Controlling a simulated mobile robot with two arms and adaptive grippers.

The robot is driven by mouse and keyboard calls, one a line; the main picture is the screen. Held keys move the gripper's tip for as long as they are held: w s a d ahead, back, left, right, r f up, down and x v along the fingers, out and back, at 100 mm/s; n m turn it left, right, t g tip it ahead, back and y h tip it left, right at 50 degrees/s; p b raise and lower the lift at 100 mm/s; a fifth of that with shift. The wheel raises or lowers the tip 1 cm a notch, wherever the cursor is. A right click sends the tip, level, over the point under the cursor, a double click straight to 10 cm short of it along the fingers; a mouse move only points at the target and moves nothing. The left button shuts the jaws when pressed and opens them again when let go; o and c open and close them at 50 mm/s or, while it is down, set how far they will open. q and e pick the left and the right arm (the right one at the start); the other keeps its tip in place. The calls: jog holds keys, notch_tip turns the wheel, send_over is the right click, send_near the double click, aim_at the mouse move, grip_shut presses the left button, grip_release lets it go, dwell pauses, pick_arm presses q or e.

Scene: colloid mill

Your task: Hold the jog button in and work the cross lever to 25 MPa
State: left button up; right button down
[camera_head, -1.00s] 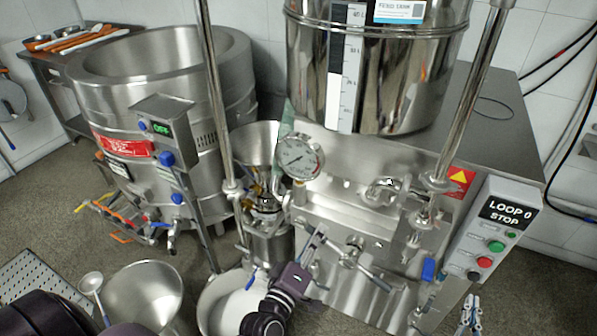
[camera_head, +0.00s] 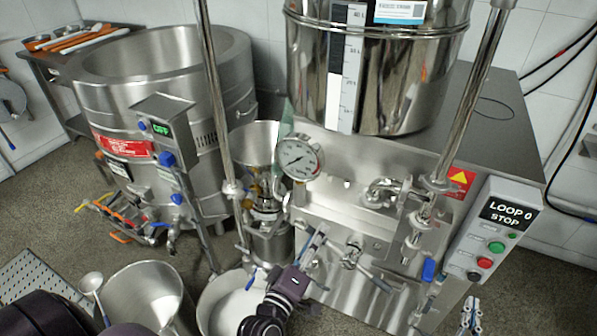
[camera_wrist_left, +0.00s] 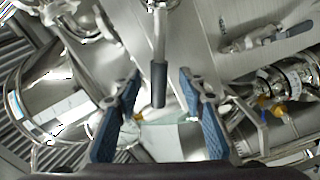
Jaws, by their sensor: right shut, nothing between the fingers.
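The cross lever has its hub (camera_head: 352,252) on the steel front of the mill, with dark-gripped arms. One grey-gripped arm (camera_wrist_left: 159,84) stands between my left gripper's fingers in the left wrist view. My left gripper (camera_head: 316,240) is open beside the lever; its two blue-padded fingers (camera_wrist_left: 160,76) are apart, with gaps at the grip. The pressure gauge (camera_head: 300,158) is above it; its reading is too small to tell. The control box shows "LOOP 0 STOP" (camera_head: 508,214), with green, red and black buttons; the black one (camera_head: 474,276) is lowest. My right gripper (camera_head: 470,312) is shut and empty, below the box.
A steel hopper (camera_head: 385,75) stands above the mill between two posts. A blue-handled valve (camera_head: 428,270) sits left of the control box. A bowl (camera_head: 228,300) and a bucket (camera_head: 148,290) are at the bottom left. A large kettle (camera_head: 90,85) stands at the left.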

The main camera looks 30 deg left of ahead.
pick_arm(q)
jog(key=s+p, duration=0.1)
jog(key=s, duration=0.7)
jog(key=shift+s, duration=0.2)
dwell(0.5)
